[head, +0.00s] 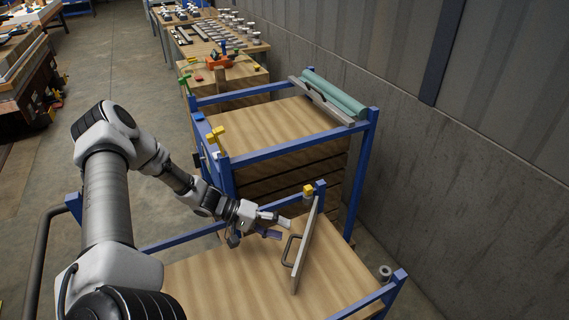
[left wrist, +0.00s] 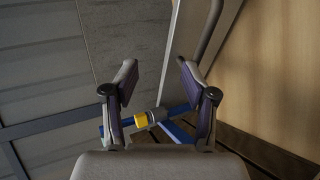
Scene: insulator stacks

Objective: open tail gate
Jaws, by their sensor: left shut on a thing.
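The tail gate (head: 307,246) is a pale panel with a dark bar handle (head: 289,249), swung at an angle over the near cart's wooden deck. A yellow latch piece (head: 309,190) sits by a blue post at its far end. My left gripper (head: 287,224) is at the gate's left face, near the handle, and is shut on the gate. In the left wrist view its fingers (left wrist: 158,72) stand apart, with the gate's edge (left wrist: 176,45) and the handle (left wrist: 209,30) by the right finger; the exact contact is hard to tell. My right gripper is not in view.
A blue-framed cart (head: 270,125) with a green roll (head: 335,93) stands just beyond. A grey wall (head: 470,165) runs along the right. Tables with parts stand at the back, and open floor (head: 120,45) lies at left.

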